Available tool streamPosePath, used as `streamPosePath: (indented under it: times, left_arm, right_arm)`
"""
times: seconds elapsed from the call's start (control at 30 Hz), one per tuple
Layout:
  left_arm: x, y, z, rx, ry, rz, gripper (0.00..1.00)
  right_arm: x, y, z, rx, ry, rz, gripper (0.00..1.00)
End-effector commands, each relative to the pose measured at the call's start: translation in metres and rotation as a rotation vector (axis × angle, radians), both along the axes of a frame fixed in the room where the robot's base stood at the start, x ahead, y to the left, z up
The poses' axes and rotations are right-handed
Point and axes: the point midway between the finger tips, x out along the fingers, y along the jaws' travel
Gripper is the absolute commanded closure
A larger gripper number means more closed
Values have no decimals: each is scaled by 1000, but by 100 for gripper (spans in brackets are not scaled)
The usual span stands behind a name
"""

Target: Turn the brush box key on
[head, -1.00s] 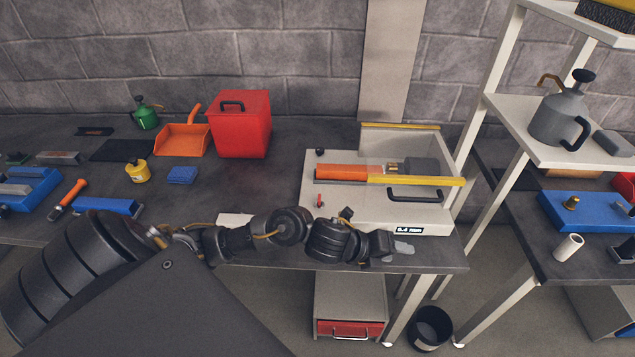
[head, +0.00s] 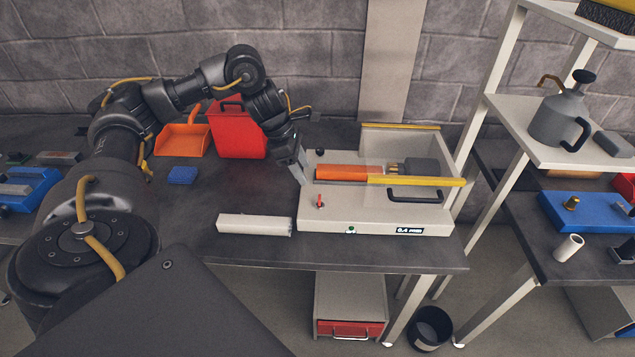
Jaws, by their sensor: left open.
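The brush box (head: 330,219) is a pale, low box on the bench with an orange and yellow bar across its top. A small red key (head: 319,202) stands upright on its front left top; which setting it is turned to is too small to tell. A small green light (head: 351,230) and a display (head: 409,230) are on its front face. My left gripper (head: 303,177) is open and empty, pointing down at the box's left edge, above and slightly left of the key in the picture and apart from it. My right gripper is not in view.
A black knob (head: 320,152) sits at the box's back left, close to my gripper. A black handle (head: 415,196) rises at its right. A white bar (head: 254,224) lies left of the box. A red bin (head: 238,134) and orange dustpan (head: 183,140) stand behind my arm.

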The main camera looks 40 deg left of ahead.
Motion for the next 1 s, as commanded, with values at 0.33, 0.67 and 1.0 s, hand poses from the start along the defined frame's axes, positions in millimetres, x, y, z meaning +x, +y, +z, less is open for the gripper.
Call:
streamPosePath:
  times: [0.33,0.67,1.0]
  left_arm:
    - [13,-19,-53,-1,5,1,49]
    - [23,-31,-91,-1,0,2,49]
    - [24,-32,-96,-1,-2,3,49]
  right_arm:
    - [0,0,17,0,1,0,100]
    - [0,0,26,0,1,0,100]
    - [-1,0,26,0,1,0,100]
